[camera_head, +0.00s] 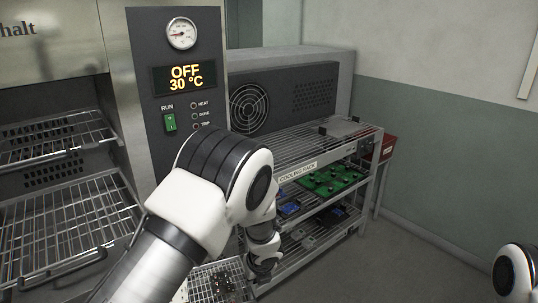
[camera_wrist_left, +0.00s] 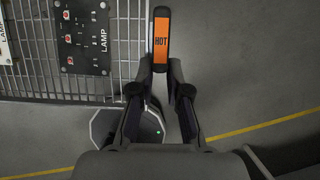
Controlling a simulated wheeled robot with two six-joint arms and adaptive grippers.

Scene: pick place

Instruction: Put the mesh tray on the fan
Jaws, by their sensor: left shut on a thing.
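The mesh tray (camera_wrist_left: 125,50) is a wire grid with a handle that bears an orange HOT label (camera_wrist_left: 161,40). My left gripper (camera_wrist_left: 160,74) is shut on this handle, and the tray extends to the left in the wrist view. Dark boards marked LAMP lie on the mesh. In the head view, part of the mesh tray (camera_head: 205,276) shows at the bottom, below my left arm, which hides much of it. The round fan grille (camera_head: 249,107) is on the grey housing behind the cooling rack, apart from the tray. My right gripper is not in view.
The cooling rack (camera_head: 298,166) has wire shelves carrying a green board (camera_head: 330,180) and blue parts. An oven with an open chamber and wire shelves (camera_head: 65,215) stands left; its panel (camera_head: 185,80) reads OFF, 30 °C. A red box (camera_head: 388,148) is beyond the rack.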

